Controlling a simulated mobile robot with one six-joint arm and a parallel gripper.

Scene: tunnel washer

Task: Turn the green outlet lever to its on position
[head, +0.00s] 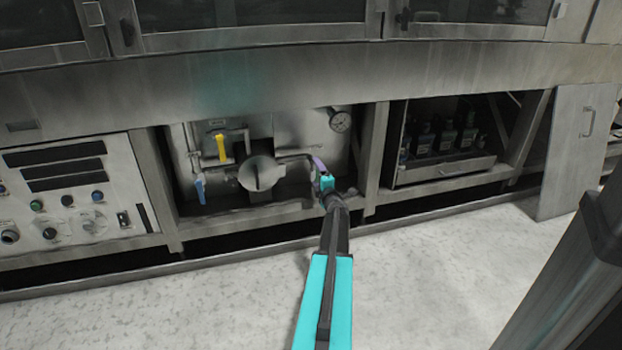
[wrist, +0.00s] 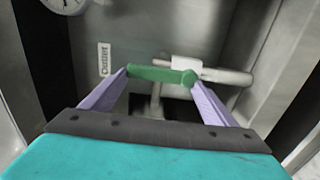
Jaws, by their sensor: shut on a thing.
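The green outlet lever (wrist: 160,73) shows in the wrist view, lying roughly crosswise in the picture in front of a grey pipe (wrist: 225,75). A small label (wrist: 104,60) reading "Outlet" is on the metal wall to its left. My gripper (wrist: 160,77) is shut on the lever, with one purple finger at each end of it. In the head view my gripper (head: 318,168) reaches into the open bay at its right side, beside the pipework. The lever is hidden or too small to make out there.
Left of my gripper in the bay are a round grey cap (head: 260,173), a yellow lever (head: 221,148) and a blue lever (head: 200,190). A gauge (head: 340,120) is above. A metal post (head: 374,160) stands close on the right. The floor (head: 430,270) in front is clear.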

